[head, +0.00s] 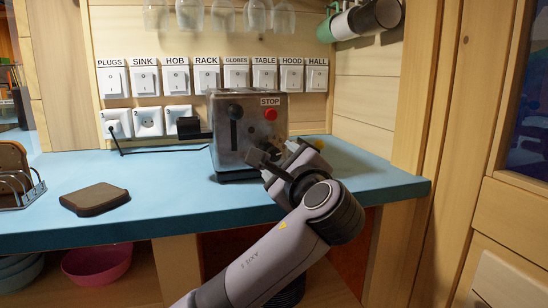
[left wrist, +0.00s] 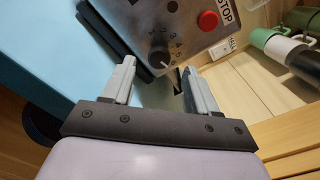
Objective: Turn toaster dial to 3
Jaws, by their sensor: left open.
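In the head view the gripper (head: 281,155) hides the dial.
The blue counter (head: 165,190) holds a brown bread slice (head: 95,199) and a rack (head: 20,185) at the left. Labelled switches line the wall behind, and a black cord (head: 150,151) runs to a socket. Mugs (head: 375,16) hang at upper right. The counter's middle is clear.

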